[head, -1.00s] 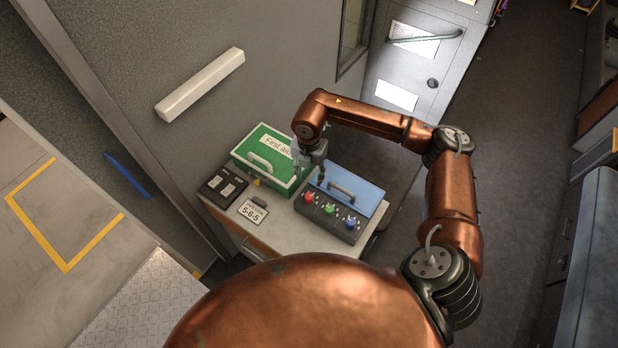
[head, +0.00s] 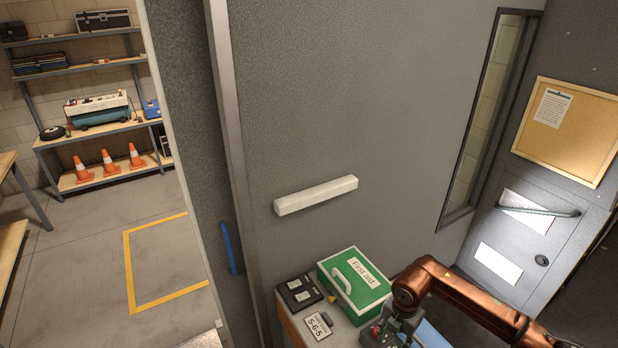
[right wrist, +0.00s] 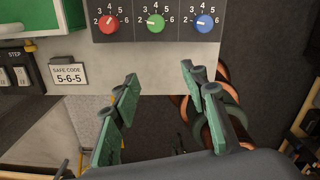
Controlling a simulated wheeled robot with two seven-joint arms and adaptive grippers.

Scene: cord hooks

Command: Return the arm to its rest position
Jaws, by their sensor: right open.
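My right arm (head: 470,298) is copper-coloured and comes in from the lower right of the head view. Its gripper (head: 392,334) is partly cut off at the bottom edge there, over the box with dials beside the green first aid box (head: 355,283). In the right wrist view the right gripper (right wrist: 158,80) has its two green-padded fingers spread wide, with nothing between them. The red dial (right wrist: 109,24), green dial (right wrist: 155,23) and blue dial (right wrist: 204,23) are beyond the fingertips. My left gripper is in neither view.
A safe code card (right wrist: 69,75) and a black switch box (head: 298,294) are left of the gripper. Orange and green cord loops (right wrist: 232,118) hang close to the right finger. A white bar (head: 316,195) is on the grey wall. A door (head: 530,240) is at the right.

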